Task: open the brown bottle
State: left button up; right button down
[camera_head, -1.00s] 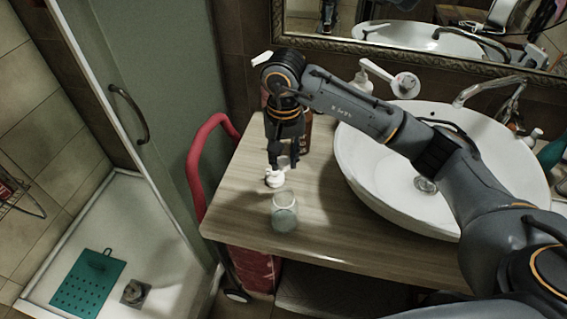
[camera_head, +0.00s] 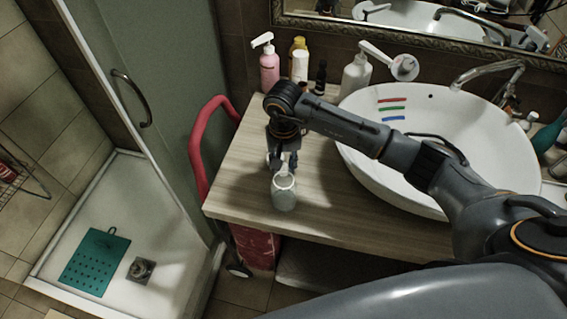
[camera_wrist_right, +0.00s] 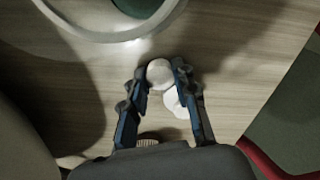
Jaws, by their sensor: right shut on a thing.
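My right gripper (camera_head: 284,168) is low over the wooden counter, at the far side of the clear glass jar (camera_head: 284,194). In the right wrist view the fingers (camera_wrist_right: 162,74) are closed around a small round white piece (camera_wrist_right: 160,74). A second white shape (camera_wrist_right: 176,102) shows just behind it, and I cannot tell if the two are joined. The jar's round rim (camera_wrist_right: 112,36) lies beyond the fingertips there. I cannot make out the brown bottle for sure; my arm and gripper may hide it. My left gripper is in no view.
The wooden counter (camera_head: 240,180) is clear left of the jar. Along the wall stand a pink pump bottle (camera_head: 269,68), a white-and-yellow bottle (camera_head: 300,66), a small dark bottle (camera_head: 320,77) and a grey pump bottle (camera_head: 355,76). The white basin (camera_head: 480,150) is at right.

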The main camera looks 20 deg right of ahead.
jog(key=shift+f, duration=0.2)
jog(key=c, duration=1)
grip_release()
jog(key=shift+r, duration=0.1)
jog(key=shift+c, duration=0.2)
